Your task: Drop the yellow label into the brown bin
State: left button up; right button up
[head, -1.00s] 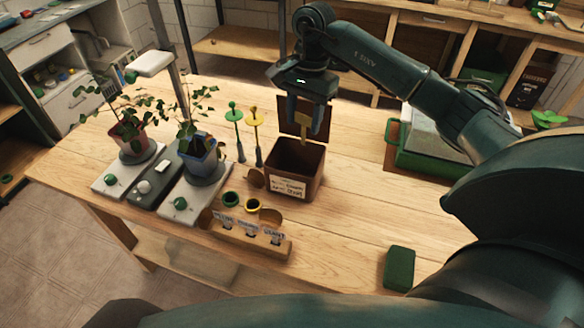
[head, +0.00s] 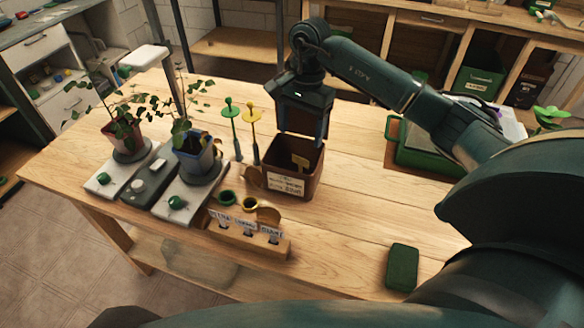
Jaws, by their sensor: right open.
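The brown bin (head: 312,178) stands upright on the wooden table, with a white written tag on its front. The yellow label (head: 300,161) shows inside the bin's opening, apart from my gripper; whether it rests on the bottom cannot be told. My right gripper (head: 300,132) is open and empty, directly above the bin, pointing down with its fingers spread at the rear of the opening. It hides the bin's raised back part. My left gripper is not in view.
Left of the bin stand a yellow stake (head: 254,135), a green stake (head: 234,135) and two potted seedlings (head: 194,158) on scales. A wooden label rack (head: 245,237) is in front. A green tray (head: 430,160) and green block (head: 402,267) lie right, with clear tabletop between.

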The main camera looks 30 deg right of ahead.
jog(key=shift+r, duration=0.15)
notch_tip(320, 180, up, 13)
jog(key=d, duration=0.1)
jog(key=shift+w+d, duration=0.2)
jog(key=shift+w, duration=0.1)
dwell(0.5)
